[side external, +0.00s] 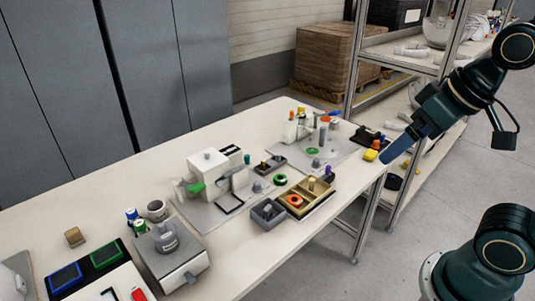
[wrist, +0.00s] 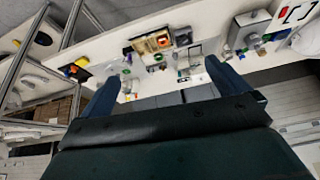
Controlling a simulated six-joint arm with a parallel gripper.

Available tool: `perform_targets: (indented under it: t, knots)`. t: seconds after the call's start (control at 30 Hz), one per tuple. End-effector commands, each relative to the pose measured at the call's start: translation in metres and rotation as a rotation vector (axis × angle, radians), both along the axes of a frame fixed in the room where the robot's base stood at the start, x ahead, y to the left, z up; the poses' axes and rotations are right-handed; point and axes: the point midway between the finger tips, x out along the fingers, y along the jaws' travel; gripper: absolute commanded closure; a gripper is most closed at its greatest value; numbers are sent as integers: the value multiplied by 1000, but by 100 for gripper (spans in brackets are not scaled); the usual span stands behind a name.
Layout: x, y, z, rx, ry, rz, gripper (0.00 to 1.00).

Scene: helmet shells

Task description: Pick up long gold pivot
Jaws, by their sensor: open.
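A small gold upright piece (side external: 311,184), which looks like the gold pivot, stands in a compartment of the tan tray (side external: 318,205) near the table's front edge. My gripper (side external: 387,158) is up in the air to the right of the table, well apart from the tray. In the wrist view my gripper (wrist: 163,87) has its two blue fingers wide apart with nothing between them.
A grey bin (side external: 268,214) stands beside the tray. A white fixture (side external: 208,170) on a grey plate is left of it. A grey machine (side external: 170,258) and two dark trays stand at the near left. A metal shelf (side external: 355,60) rises behind the table's right end.

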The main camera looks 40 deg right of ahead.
Motion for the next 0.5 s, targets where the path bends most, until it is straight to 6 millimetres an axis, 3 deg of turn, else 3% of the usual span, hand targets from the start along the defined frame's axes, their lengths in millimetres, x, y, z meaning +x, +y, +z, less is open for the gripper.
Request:
perform_targets:
  t: [0.2, 0.5]
  knots:
    - [-16, 2, -7, -29, -7, 72, 0]
    - [-16, 2, -8, -32, -7, 76, 2]
